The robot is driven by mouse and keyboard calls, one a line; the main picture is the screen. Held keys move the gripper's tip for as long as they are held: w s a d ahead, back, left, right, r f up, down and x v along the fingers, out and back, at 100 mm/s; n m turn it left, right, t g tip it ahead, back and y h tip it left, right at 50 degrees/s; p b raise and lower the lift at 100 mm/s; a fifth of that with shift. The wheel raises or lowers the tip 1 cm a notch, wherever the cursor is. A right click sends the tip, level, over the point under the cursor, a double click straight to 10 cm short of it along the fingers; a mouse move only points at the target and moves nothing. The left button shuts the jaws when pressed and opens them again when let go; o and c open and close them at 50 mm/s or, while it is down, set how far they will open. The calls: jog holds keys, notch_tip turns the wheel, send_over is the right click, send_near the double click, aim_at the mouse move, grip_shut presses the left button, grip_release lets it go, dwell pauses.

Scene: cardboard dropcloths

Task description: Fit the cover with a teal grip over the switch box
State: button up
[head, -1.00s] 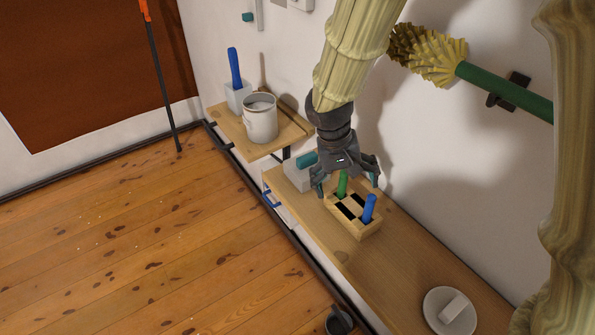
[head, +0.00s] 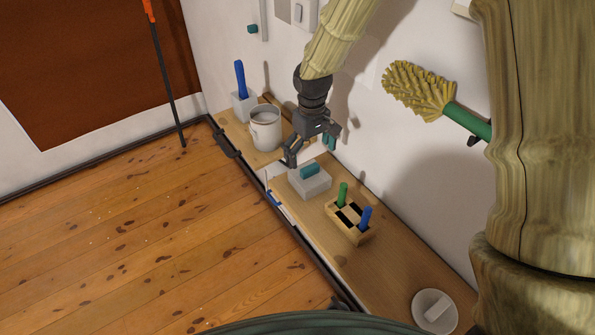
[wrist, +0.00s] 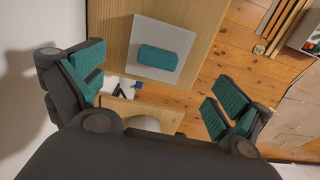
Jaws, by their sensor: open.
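The cover is a pale grey block (head: 312,187) with a teal grip (head: 309,171) on top. It sits on the wooden shelf near the wall. In the wrist view the cover (wrist: 143,32) and its teal grip (wrist: 158,58) lie ahead, between the fingers. My gripper (head: 311,149) is open and empty, just above and behind the cover. Its teal-padded fingers stand wide apart in the wrist view (wrist: 155,92). A white box with a switch (head: 299,13), apparently the switch box, is on the wall at the top edge, partly cut off.
A wooden holder (head: 345,228) with a green and a blue handle stands close in front of the cover. A white pot (head: 265,130) stands behind, left. A white dish (head: 434,308) lies at the shelf's near end. A yellow brush (head: 420,90) is on the wall.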

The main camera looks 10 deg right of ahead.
aim_at(310, 168)
notch_tip(310, 168, down, 5)
jog(key=shift+w+p, duration=0.15)
jog(key=shift+p, duration=0.3)
jog(key=shift+f+p, duration=0.5)
jog(key=shift+f, duration=0.55)
jog(key=shift+d+f+p, duration=0.1)
jog(key=shift+f+p, duration=0.4)
jog(key=shift+f, duration=1.3)
jog(key=c, duration=0.9)
